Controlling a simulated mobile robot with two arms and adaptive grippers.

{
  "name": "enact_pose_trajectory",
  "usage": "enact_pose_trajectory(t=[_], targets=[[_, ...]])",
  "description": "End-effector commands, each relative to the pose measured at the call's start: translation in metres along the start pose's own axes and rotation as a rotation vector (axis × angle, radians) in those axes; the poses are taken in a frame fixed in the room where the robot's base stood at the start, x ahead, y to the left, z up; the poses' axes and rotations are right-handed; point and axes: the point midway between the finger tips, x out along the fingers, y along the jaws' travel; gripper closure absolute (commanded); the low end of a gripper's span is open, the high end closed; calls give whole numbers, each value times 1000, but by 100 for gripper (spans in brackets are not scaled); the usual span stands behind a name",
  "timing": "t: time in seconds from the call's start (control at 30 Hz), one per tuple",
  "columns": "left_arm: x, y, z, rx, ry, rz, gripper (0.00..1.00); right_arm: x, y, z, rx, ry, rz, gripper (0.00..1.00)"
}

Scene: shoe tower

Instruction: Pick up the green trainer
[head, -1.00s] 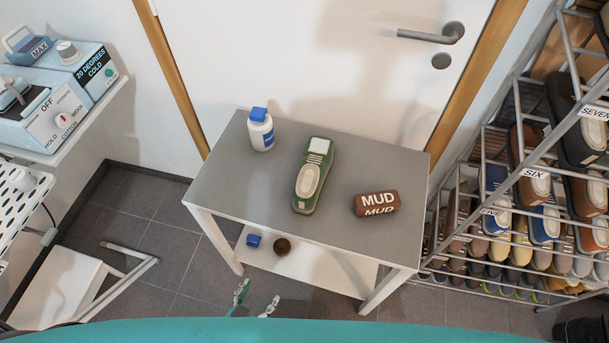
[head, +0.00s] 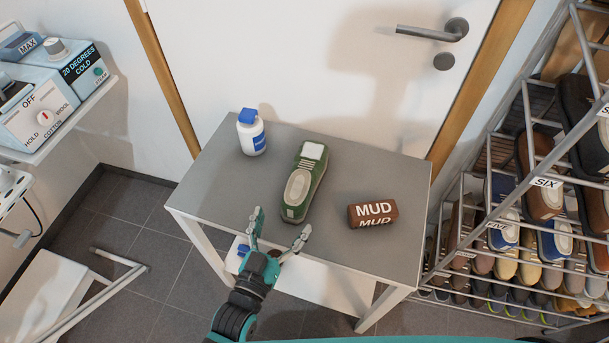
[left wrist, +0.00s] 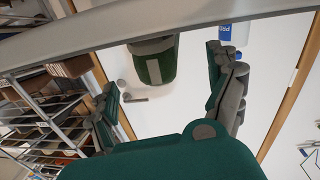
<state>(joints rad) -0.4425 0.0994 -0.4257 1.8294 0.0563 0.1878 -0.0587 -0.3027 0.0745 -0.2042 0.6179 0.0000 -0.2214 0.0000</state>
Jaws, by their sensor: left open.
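In the left wrist view the green end of the trainer (left wrist: 153,66) shows beyond and between the open fingers (left wrist: 165,90). The table edge crosses that view in front of it. My right gripper is not in view.
A brown block marked MUD (head: 372,214) lies right of the trainer. A white bottle with a blue cap (head: 251,133) stands to its left at the back. A shoe rack (head: 470,200) stands close on the right, and a door (head: 330,60) is behind the table.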

Motion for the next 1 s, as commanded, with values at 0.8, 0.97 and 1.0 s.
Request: enact_pose_trajectory(t=[0.8,0.97,1.0], targets=[[67,0,-1,0,-2,0,10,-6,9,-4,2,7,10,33],[67,0,-1,0,-2,0,25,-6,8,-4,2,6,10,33],[67,0,-1,0,-2,0,30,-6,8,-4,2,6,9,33]])
